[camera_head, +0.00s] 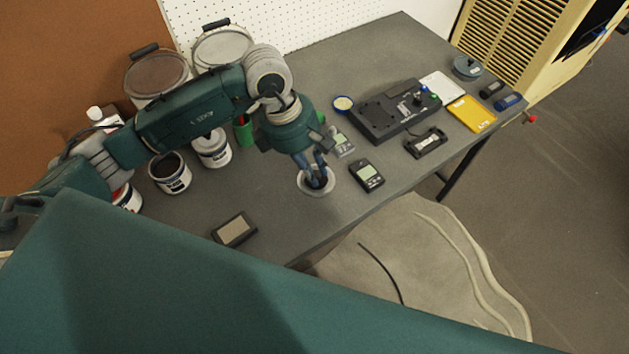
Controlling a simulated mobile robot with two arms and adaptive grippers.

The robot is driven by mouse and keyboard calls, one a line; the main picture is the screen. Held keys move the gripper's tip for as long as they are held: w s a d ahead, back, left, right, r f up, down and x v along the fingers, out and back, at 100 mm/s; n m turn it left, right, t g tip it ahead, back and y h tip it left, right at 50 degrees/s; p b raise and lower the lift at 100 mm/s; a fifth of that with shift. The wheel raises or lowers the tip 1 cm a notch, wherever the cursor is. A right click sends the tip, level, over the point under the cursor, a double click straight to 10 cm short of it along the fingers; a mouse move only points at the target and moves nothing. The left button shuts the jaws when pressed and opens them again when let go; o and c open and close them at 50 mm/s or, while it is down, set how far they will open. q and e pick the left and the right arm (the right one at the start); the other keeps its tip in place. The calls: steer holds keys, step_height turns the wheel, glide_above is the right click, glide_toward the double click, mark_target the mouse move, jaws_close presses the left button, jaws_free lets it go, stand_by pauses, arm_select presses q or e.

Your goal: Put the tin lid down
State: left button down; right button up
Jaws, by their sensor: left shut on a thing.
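My left gripper (317,178) points down over the middle of the grey table, its fingers shut on a pale round tin lid (331,184). The fingers cover the lid's middle, which looks dark. I cannot tell whether the lid touches the table or is just above it. An open tin with dark contents (170,180) stands to the left, beside a second tin with a grey top (213,152). A third tin (129,198) is partly hidden by my left arm. My right gripper is not in view.
A black handheld meter (367,176) lies close right of the lid. A small dark block (234,229) is at the front edge of the table (280,225). A large black device (395,111), yellow tray (471,113) and small blue-rimmed round item (343,104) lie farther right.

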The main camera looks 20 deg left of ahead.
arm_select(q)
step_height(320, 180, down, 2)
steer(key=shift+f, duration=0.2)
step_height(320, 180, down, 4)
steer(key=shift+r, duration=0.25)
steer(key=shift+f+p, duration=0.2)
steer(key=shift+p, duration=0.1)
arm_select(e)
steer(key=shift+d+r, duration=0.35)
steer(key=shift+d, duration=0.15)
arm_select(q)
steer(key=shift+f, duration=0.1)
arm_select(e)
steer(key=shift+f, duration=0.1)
arm_select(q)
steer(key=shift+f+b, duration=0.1)
steer(key=shift+b, duration=0.2)
steer(key=c, duration=1.6)
jaws_free()
steer(key=shift+c, duration=0.2)
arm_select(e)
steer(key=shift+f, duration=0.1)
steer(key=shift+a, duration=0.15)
